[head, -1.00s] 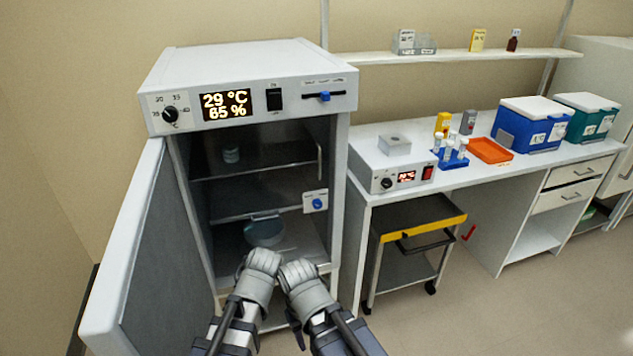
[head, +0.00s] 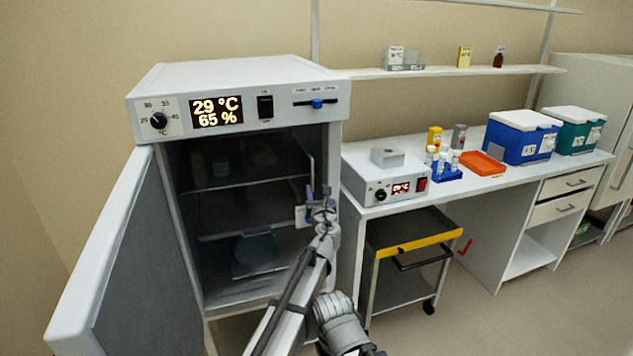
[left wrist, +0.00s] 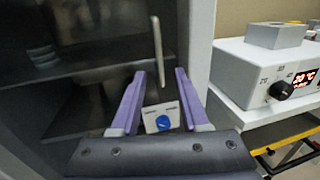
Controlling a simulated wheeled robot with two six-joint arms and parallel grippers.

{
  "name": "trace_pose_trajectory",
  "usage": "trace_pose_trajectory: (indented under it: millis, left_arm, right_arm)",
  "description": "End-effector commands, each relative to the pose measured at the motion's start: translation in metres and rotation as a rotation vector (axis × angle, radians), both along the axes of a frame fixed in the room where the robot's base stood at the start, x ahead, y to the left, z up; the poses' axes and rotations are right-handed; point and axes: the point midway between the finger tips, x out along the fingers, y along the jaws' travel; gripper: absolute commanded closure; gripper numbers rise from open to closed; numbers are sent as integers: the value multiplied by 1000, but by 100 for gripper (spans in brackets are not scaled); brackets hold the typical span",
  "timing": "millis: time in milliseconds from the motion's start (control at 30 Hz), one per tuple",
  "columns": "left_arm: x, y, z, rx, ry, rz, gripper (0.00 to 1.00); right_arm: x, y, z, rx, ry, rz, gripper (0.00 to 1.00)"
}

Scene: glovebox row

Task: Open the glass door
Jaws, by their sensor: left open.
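The incubator cabinet (head: 240,90) has its thick outer door (head: 140,260) swung open to the left. Behind it the dark glass door (head: 240,170) looks shut across the chamber. Its thin upright handle (head: 312,168) is near the right edge and also shows in the left wrist view (left wrist: 158,50). My left gripper (head: 318,190) is open and empty, in front of the glass just below the handle. In the left wrist view its purple fingers (left wrist: 158,74) stand either side of the handle's line; contact cannot be told.
A white plate with a blue knob (left wrist: 163,120) sits below the handle, partly hidden by my gripper in the head view. Dim shelves and a dish (head: 255,252) show inside. A bench (head: 400,205) with a heater box (head: 370,180) and a cart (head: 415,235) stand close on the right.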

Motion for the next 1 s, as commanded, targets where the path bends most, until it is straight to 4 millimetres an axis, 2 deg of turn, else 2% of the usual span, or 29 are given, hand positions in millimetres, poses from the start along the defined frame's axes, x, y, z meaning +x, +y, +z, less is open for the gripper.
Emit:
trace_pose_trajectory:
  millis: [167, 533, 667, 867, 1000]
  left_arm:
    - [16, 1, 0, -3, 1, 2, 55]
    - [70, 8, 0, -5, 0, 3, 55]
    - [76, 9, 0, -5, 0, 2, 55]
    - [75, 10, 0, -5, 0, 2, 55]
    - [75, 10, 0, -5, 0, 2, 69]
  right_arm:
    - [0, 0, 0, 0, 0, 0, 50]
    - [0, 0, 0, 0, 0, 0, 50]
    - [0, 0, 0, 0, 0, 0, 50]
    - [0, 0, 0, 0, 0, 0, 50]
    - [0, 0, 0, 0, 0, 0, 50]
